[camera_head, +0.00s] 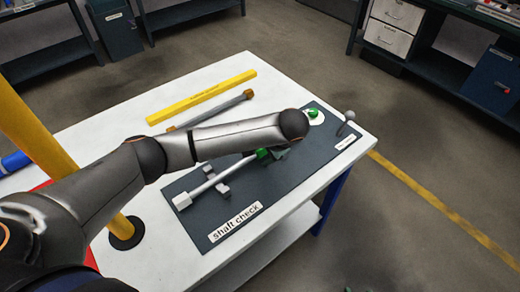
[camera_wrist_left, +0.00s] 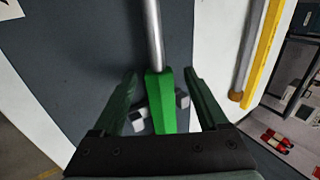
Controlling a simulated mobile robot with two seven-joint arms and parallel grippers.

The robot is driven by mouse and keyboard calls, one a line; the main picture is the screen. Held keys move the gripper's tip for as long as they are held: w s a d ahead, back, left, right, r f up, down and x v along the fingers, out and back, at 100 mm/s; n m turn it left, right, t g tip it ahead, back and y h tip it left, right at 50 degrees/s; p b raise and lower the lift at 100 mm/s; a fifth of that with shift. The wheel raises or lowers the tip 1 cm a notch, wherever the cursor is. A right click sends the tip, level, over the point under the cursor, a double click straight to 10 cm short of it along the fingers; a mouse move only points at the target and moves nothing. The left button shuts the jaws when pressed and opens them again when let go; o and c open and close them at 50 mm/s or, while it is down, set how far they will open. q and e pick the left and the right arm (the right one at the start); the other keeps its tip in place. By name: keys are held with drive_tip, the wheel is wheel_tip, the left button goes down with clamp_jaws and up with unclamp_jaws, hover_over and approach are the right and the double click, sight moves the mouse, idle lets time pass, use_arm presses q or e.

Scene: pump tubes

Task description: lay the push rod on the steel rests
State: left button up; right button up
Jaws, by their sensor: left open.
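The push rod (camera_head: 207,184), a silver shaft with a pale block at its near-left end, lies slantwise on the dark mat. It passes over a steel rest (camera_head: 222,188). In the left wrist view, the shaft (camera_wrist_left: 153,35) ends in a green grip (camera_wrist_left: 160,100), and grey blocks (camera_wrist_left: 183,98) show on both sides of it, seemingly the other rest. Whether the rod touches the rests is hard to tell. My left gripper (camera_wrist_left: 161,74) is open, one finger on each side of the green grip with gaps. In the head view my left arm hides much of it.
The dark mat (camera_head: 292,180) labelled "shaft check" lies on a white table (camera_head: 110,130). A yellow bar (camera_head: 202,96) and a grey rod with brown ends (camera_head: 222,107) lie behind my arm. A white disc (camera_head: 317,120) with a green piece and a grey ball (camera_head: 349,115) stand at the far right.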

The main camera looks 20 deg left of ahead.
use_arm(q)
drive_tip(key=p+v, duration=0.4)
drive_tip(key=v, duration=0.8)
drive_tip(key=shift+d+r, duration=0.2)
drive_tip(key=shift+r, duration=0.05)
drive_tip(key=shift+s, duration=0.1)
